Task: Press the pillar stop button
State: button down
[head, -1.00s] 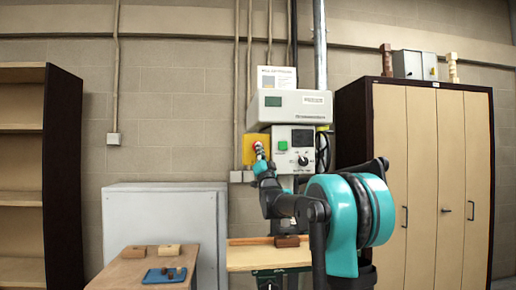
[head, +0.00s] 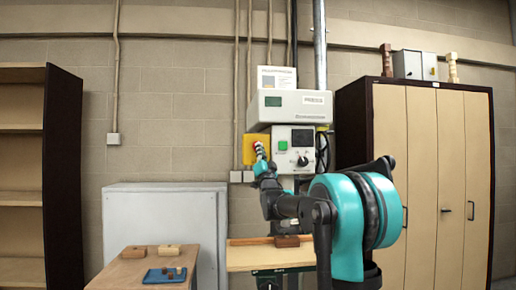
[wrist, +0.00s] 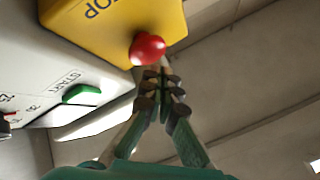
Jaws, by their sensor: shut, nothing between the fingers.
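The yellow stop box (head: 247,151) is mounted on the pillar in the head view. In the wrist view the yellow box (wrist: 115,22) carries black letters reading "TOP", partly cut off, and a round red stop button (wrist: 147,48). My gripper (wrist: 160,74) is shut and empty, its fingertips together just below the red button in the picture. The tips look very close to the button; I cannot tell whether they touch it. In the head view my gripper (head: 260,152) is in front of the box and mostly hides the button.
A grey machine panel with a green START button (wrist: 81,94) is beside the yellow box. A white control unit (head: 290,110) is above. A workbench (head: 268,257) and a small table with a blue tray (head: 165,275) are below. A tall cabinet (head: 425,170) stands at right.

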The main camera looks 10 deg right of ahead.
jog(key=shift+s, duration=0.1)
jog(key=s, duration=0.5)
dwell(0.6)
dwell(0.5)
jog(key=s+d+f+n+g+h, duration=0.15)
jog(key=f+g, duration=0.25)
jog(key=f, duration=0.7)
jog(key=s+f+g, duration=0.3)
jog(key=f, duration=0.9)
jog(key=s+d+f+n+g+h, duration=0.1)
jog(key=s+f+g, duration=0.25)
jog(key=f, duration=0.75)
jog(key=s+f+n+g, duration=0.2)
jog(key=s+f+g, duration=0.4)
jog(key=s+f, duration=0.9)
jog(key=s+d+f+n+g, duration=0.1)
jog(key=s+f+g, duration=0.5)
jog(key=s+f, duration=0.9)
jog(key=shift+s+d+f+n, duration=0.25)
jog(key=shift+s+f+n, duration=0.1)
jog(key=shift+s, duration=0.45)
